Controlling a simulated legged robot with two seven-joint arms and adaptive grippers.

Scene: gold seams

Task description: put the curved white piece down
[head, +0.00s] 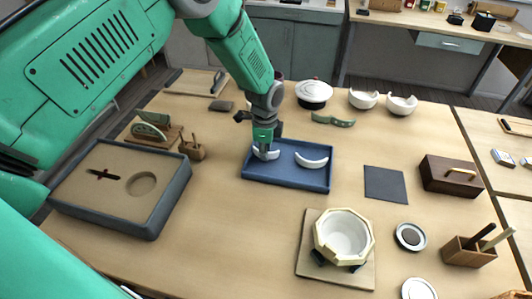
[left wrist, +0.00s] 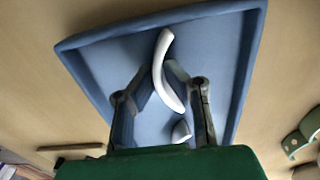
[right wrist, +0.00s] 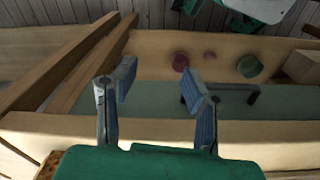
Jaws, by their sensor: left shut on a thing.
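A curved white piece (head: 265,154) is in my left gripper (head: 265,146), low over the left part of the blue tray (head: 290,181). In the left wrist view the curved white piece (left wrist: 167,75) runs between the two fingers, with the blue tray (left wrist: 100,75) behind it. I cannot tell whether it touches the tray floor. A second curved white piece (head: 311,161) lies in the right part of the tray. A small white part (left wrist: 181,131), partly hidden, shows between the fingers' bases. My right gripper (right wrist: 160,82) is open and empty, and shows only in its wrist view.
A whitish faceted bowl (head: 344,236) stands on a board at the front. A dark flat mat (head: 386,184) and a brown box (head: 452,176) are to the right. A padded tray (head: 115,205) is at the left. White vessels (head: 314,92) stand behind the blue tray.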

